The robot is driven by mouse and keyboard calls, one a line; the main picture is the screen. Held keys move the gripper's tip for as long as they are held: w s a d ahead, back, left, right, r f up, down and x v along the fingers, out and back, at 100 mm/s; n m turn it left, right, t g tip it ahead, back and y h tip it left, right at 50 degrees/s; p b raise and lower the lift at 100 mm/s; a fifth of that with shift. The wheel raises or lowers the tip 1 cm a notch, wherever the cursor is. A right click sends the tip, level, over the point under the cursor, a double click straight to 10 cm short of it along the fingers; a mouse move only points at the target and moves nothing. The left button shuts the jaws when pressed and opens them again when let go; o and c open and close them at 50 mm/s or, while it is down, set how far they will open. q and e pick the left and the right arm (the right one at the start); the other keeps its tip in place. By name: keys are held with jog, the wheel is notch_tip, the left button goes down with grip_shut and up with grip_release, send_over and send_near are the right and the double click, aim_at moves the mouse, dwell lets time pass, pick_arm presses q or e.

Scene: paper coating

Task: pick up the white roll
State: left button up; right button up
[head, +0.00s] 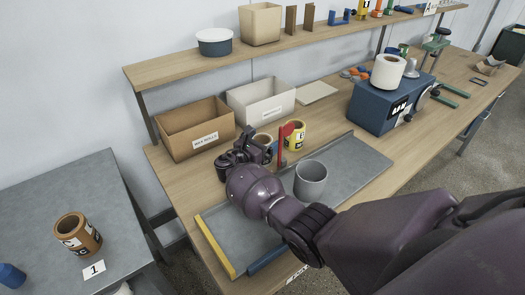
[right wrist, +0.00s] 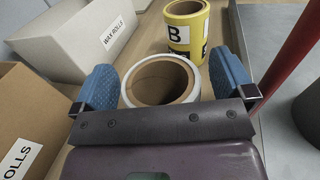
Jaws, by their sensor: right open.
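A roll with a white outer layer and a brown core (right wrist: 160,95) stands upright in the right wrist view. My right gripper (right wrist: 163,78) is open, with its blue-padded fingers on either side of this roll; I cannot tell whether they touch it. In the head view the right gripper (head: 246,148) is over the wooden bench, and the roll (head: 263,139) is partly hidden behind it. Another white roll (head: 388,71) sits on top of the blue machine. My left gripper is not in view.
A yellow roll marked B (head: 296,135) stands close by, near a red upright part (head: 284,143). A brown box (head: 196,130) and a white box (head: 261,101) stand behind. A grey tray (head: 345,165) holds a grey cup (head: 310,180).

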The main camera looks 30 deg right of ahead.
jog(key=c, duration=1)
